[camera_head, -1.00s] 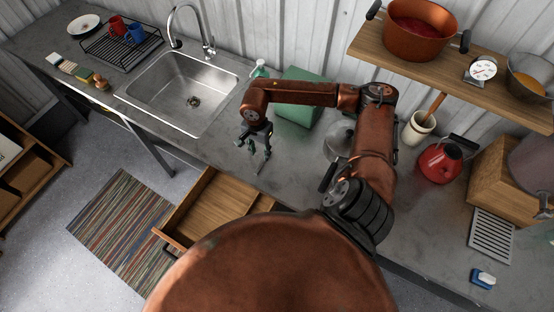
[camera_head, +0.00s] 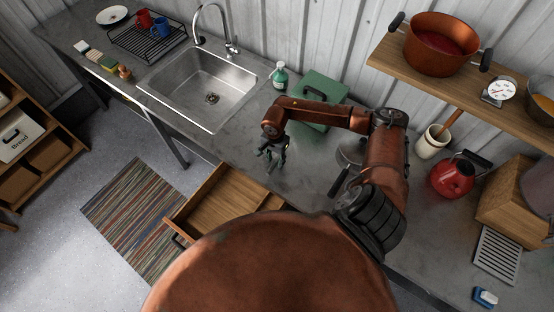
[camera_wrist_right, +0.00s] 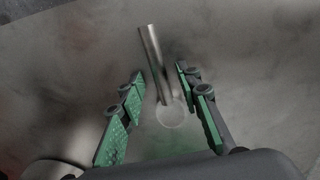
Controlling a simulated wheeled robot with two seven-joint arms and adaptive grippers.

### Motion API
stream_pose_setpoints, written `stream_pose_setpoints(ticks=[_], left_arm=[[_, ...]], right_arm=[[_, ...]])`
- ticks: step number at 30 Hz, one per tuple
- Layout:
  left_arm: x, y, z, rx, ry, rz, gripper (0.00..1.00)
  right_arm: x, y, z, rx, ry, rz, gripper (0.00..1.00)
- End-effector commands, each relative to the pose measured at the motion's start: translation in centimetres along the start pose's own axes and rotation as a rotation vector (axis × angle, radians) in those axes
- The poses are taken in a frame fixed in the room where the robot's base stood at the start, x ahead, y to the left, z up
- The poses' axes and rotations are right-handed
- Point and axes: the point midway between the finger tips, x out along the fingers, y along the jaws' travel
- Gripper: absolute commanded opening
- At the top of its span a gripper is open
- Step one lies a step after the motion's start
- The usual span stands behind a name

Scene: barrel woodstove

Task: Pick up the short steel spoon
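A short steel spoon (camera_wrist_right: 152,60) lies on the grey counter in the right wrist view, its straight handle pointing up the picture. Its rounded end (camera_wrist_right: 170,114) looks pale and faint between my fingers. My right gripper (camera_wrist_right: 157,85) is open, with a green-padded finger on either side of the spoon and a gap to each. In the head view my right gripper (camera_head: 271,155) points down over the counter between the sink and the pan; the spoon is too small or hidden to make out there. My left gripper is not in view.
An open wooden drawer (camera_head: 215,205) juts out below the counter near my right gripper. The sink (camera_head: 200,85) is to the left. A soap bottle (camera_head: 280,76), a green box (camera_head: 318,92) and a pan (camera_head: 350,152) stand close behind and to the right.

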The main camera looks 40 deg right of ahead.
Motion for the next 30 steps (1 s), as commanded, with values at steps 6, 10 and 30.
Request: stream_pose_setpoints(ticks=[6, 10, 30], left_arm=[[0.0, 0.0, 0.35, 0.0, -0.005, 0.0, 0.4], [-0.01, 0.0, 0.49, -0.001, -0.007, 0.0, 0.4], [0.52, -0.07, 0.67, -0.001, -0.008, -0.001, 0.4]], right_arm=[[-0.04, -0.01, -0.01, 0.0, 0.0, 0.0, 0.15], [-0.05, -0.01, -0.01, 0.0, 0.0, 0.0, 0.06], [-0.9, -0.09, -0.15, -0.001, 0.003, -0.003, 0.0]])
